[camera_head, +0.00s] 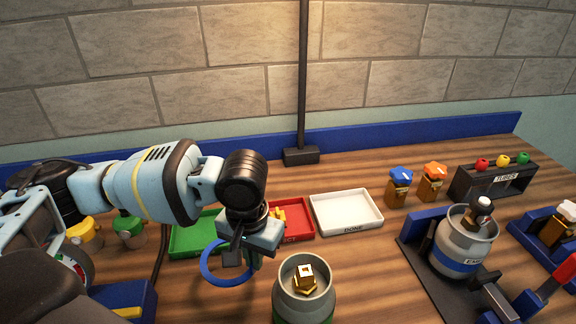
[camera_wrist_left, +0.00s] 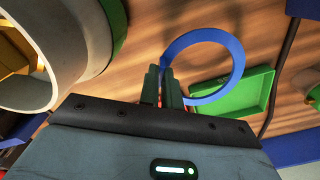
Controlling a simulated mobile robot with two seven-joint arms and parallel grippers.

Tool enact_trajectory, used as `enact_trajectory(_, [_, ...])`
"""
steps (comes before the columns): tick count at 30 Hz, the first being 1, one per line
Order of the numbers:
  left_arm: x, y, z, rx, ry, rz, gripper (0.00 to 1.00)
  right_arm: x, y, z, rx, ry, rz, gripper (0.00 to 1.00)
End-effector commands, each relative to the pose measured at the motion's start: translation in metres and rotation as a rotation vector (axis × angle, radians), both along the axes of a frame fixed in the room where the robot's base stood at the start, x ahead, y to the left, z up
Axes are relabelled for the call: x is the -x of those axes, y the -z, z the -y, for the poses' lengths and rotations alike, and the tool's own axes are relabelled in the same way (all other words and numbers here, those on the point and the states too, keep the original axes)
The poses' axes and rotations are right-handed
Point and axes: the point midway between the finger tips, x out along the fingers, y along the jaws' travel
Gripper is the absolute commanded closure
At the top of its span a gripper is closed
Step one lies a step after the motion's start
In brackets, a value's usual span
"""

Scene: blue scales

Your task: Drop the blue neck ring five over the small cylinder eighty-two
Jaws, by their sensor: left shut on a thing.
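My left gripper (camera_head: 250,262) is shut on the blue neck ring (camera_head: 206,272), pinching its rim, and holds it above the table. The ring also shows in the left wrist view (camera_wrist_left: 237,68), hanging out to the right of the fingers (camera_wrist_left: 164,88). A grey cylinder with a green band (camera_head: 286,305) and a brass valve (camera_head: 305,281) stands at the front, right of my gripper and apart from the ring. Another grey cylinder with a blue band (camera_head: 455,262) sits in a stand at the right. I cannot read a number on either. My right gripper is not in view.
Behind the gripper are a green tray (camera_head: 186,245), a red tray (camera_head: 306,228) and a white tray (camera_head: 345,196). Two brass valves with blue (camera_head: 400,175) and orange (camera_head: 434,170) tops stand at the back right. Bare wood lies right of the front cylinder.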

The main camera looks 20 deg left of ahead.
Motion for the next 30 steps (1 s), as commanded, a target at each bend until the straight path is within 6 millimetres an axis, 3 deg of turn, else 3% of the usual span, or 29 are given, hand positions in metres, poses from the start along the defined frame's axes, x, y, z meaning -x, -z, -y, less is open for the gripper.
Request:
enact_trajectory(1, [0.0,0.0,0.0,0.0,0.0,-0.001,1.0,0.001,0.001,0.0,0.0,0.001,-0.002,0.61])
enact_trajectory(8, [-0.001,-0.006,0.002,0.002,0.1,0.0,1.0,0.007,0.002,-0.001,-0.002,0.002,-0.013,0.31])
enact_trajectory(15, [-0.006,-0.033,0.01,0.008,0.503,0.006,1.0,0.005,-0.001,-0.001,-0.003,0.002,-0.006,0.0])
enact_trajectory(30, [-0.008,-0.096,0.027,0.015,1.525,0.013,1.0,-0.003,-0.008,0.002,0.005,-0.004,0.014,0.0])
